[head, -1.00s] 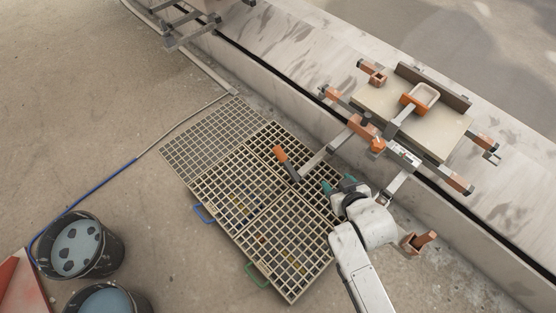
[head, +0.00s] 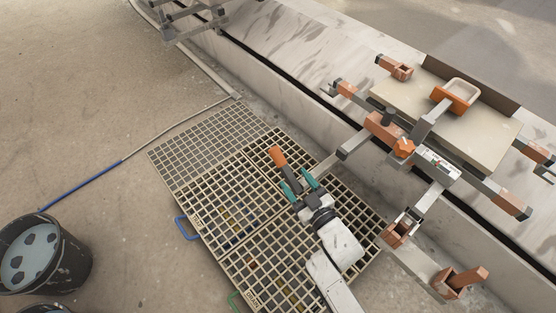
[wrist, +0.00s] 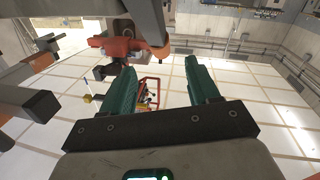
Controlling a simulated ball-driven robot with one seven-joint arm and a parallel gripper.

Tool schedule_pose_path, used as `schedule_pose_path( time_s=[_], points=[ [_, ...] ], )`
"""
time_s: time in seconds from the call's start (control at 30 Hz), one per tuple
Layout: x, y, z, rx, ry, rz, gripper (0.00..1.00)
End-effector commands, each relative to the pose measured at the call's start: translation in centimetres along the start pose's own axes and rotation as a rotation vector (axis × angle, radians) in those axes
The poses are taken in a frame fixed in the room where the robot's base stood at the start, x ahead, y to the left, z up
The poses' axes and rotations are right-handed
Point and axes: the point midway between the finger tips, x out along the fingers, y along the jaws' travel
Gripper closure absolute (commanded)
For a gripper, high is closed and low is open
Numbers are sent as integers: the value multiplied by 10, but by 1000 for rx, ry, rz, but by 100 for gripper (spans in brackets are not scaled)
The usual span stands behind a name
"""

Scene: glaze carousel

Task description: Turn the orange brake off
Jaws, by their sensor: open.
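An orange-handled lever (head: 278,157), which looks like the orange brake, sticks out over the floor grating at the end of a grey arm from the carousel frame. My gripper (head: 294,177) has teal fingers spread apart, just below the handle in the head view. In that view the lever's dark lower part runs toward the gap between the fingers. I cannot tell whether they touch it. In the wrist view my gripper (wrist: 165,75) is open, and an orange-red frame part (wrist: 120,45) shows beyond the fingertips. The lever is not clearly seen there.
A low concrete wall (head: 290,85) runs behind. A bucket (head: 70,262) stands at left; the left floor is open.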

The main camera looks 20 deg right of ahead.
Motion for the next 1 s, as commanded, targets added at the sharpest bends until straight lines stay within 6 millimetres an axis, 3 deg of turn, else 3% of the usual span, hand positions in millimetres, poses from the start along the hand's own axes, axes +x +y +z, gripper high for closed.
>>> schedule_pose_path(
  time_s=[0.5, 0.7, 1.0],
  points=[
    [85, 0, 3, 0, 0, 1, 40],
    [99, 0, 1, 1, -1, 1, 40],
    [100, 0, 0, 0, -3, 1, 40]
  ],
)
